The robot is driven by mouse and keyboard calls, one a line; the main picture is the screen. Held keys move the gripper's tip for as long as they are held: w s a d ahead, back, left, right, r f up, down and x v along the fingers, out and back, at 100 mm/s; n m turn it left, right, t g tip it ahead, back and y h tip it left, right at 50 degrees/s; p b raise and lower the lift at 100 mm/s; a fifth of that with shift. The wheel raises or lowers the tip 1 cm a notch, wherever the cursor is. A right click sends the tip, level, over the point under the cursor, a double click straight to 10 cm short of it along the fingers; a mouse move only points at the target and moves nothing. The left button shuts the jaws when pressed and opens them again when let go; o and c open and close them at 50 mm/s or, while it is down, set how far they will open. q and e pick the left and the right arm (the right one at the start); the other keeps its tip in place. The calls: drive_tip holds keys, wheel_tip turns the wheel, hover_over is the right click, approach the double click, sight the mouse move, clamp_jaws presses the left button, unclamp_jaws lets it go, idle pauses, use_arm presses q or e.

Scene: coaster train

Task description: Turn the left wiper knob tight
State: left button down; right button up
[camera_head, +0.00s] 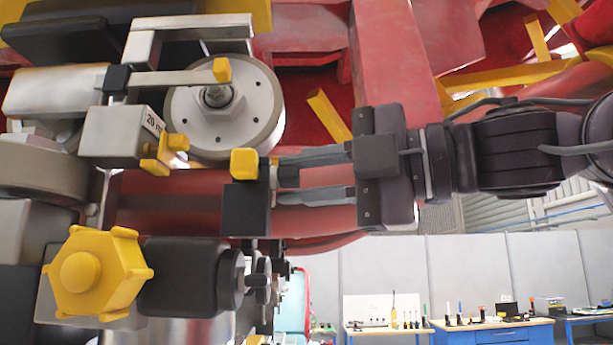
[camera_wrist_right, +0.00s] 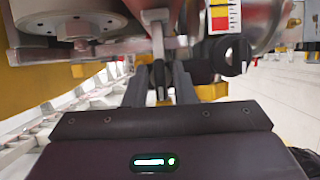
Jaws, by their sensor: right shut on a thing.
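My right gripper (camera_head: 283,176) comes in from the right in the head view. Its two fingers are closed on a small grey knob-like part on the right side of a dark block (camera_head: 245,208) with a yellow top. The fingers hide most of that part, and I cannot tell how tight it is. In the right wrist view, the fingers (camera_wrist_right: 160,92) stand on both sides of a narrow upright piece. A large yellow star knob (camera_head: 82,272) faces me at the lower left, apart from the gripper. My left gripper is not in view.
A grey wheel (camera_head: 259,108) with a central nut sits above the dark block. A grey box marked 20 (camera_head: 115,135) is left of it. A black cylinder (camera_head: 182,277) lies beside the star knob. Blue workbenches (camera_head: 490,334) stand far back. Open room shows below my right arm.

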drive_tip(key=shift+f, duration=0.1)
idle(0.4)
drive_tip(key=o, duration=0.7)
drive_tip(key=shift+a, duration=0.1)
drive_tip(key=b+v, duration=0.3)
drive_tip(key=v, duration=0.4)
drive_tip(key=shift+s+d, duration=0.15)
drive_tip(key=shift+d, duration=0.2)
